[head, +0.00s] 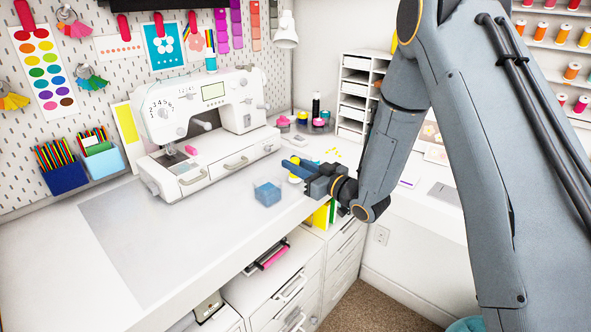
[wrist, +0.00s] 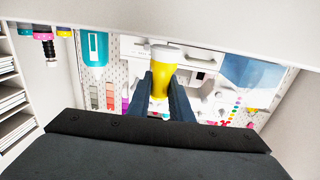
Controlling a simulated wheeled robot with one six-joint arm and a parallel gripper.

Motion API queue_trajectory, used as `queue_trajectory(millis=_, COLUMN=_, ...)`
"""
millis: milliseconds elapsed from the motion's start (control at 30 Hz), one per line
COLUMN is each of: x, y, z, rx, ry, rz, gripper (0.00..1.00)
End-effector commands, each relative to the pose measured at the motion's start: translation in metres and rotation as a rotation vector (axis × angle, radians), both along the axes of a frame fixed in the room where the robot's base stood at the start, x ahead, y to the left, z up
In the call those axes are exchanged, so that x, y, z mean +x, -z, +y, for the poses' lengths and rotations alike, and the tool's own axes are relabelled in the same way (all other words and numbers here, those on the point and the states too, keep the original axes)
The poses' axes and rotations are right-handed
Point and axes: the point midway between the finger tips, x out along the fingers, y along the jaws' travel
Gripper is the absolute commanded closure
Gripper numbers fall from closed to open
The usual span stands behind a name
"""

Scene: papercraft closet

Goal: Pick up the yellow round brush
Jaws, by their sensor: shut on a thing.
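The yellow round brush (wrist: 160,80) is between the two dark fingers of my gripper (wrist: 160,90) in the wrist view, with a pale end at the top of the picture. My gripper (head: 292,168) is shut on it. In the head view the brush (head: 295,179) shows only as a small yellow and white patch beside the fingers, over the right part of the white counter. The fingers hide part of it. I cannot tell whether it touches the counter.
A blue see-through box (head: 267,193) stands on the counter just left of my gripper. A white sewing machine (head: 205,125) stands behind it. Pink-lidded jars (head: 283,122) and a white drawer unit (head: 355,90) are farther back. The counter's front left (head: 140,235) is clear.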

Motion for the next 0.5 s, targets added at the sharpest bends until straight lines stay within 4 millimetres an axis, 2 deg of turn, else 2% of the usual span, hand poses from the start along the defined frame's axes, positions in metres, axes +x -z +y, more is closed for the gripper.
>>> queue_trajectory(millis=500, x=0.000, y=-0.074, z=0.000, rx=0.000, ry=0.000, rz=-0.003, gripper=1.00)
